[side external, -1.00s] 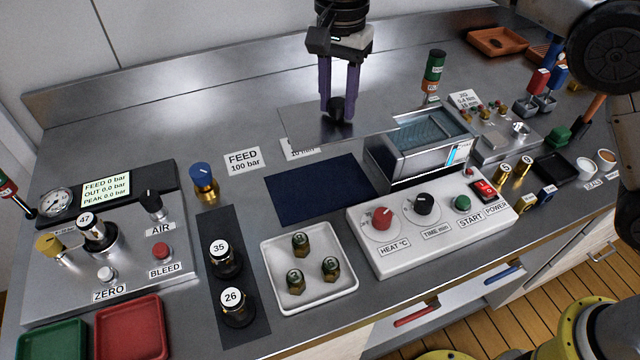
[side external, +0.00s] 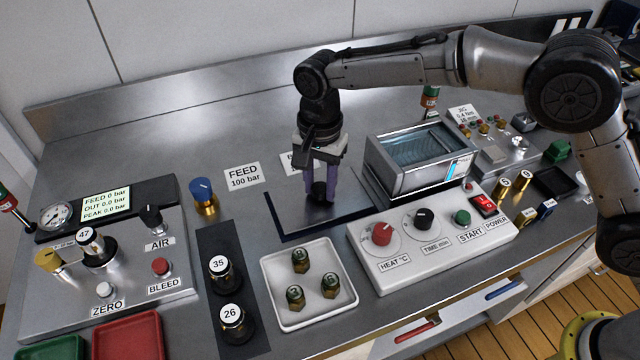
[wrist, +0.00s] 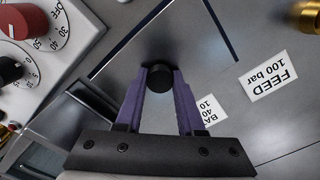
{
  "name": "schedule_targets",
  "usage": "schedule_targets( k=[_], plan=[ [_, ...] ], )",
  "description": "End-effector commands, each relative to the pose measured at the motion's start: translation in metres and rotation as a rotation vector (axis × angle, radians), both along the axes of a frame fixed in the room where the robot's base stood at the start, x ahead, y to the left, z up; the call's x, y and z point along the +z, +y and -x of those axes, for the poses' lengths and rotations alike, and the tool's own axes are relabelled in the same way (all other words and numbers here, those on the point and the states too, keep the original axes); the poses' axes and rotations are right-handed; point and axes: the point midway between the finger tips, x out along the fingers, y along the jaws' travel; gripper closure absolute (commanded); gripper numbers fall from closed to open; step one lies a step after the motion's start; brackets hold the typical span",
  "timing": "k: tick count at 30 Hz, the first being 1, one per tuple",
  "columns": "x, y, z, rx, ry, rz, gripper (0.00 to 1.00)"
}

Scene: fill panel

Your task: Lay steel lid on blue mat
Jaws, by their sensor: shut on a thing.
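The steel lid (side external: 292,212) is a flat, shiny plate with a black knob (side external: 319,190). My gripper (side external: 320,194) is shut on the knob, with purple fingers on either side of it. The lid lies level over the blue mat (side external: 291,237), and only strips of the mat show along its left, front and right edges. I cannot tell whether the lid touches the mat or hovers just above it. In the wrist view, the knob (wrist: 160,78) is between the fingertips and the lid (wrist: 190,38) spreads beneath.
The open steel bath (side external: 420,157) stands right of the mat. A white control box (side external: 430,238) with knobs is at front right, and a white tray (side external: 348,296) with several brass fittings is in front. A blue-capped valve (side external: 204,195) stands left.

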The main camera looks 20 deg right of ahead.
Motion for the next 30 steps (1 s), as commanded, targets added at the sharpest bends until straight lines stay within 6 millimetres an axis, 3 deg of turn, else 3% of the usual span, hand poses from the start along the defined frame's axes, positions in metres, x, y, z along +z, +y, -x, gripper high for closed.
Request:
schedule_targets(
  k=[13,14,18,30],
  plan=[
    [-0.0064,0.0001,-0.0002,0.0,-0.001,-0.001,1.0],
    [-0.0069,0.0,-0.0001,0.0,-0.001,-0.001,0.59],
    [-0.0068,0.0,-0.0001,0.0,-0.001,-0.001,0.34],
    [-0.0001,0.0004,-0.0006,0.0,-0.004,-0.002,0.32]
  ],
)
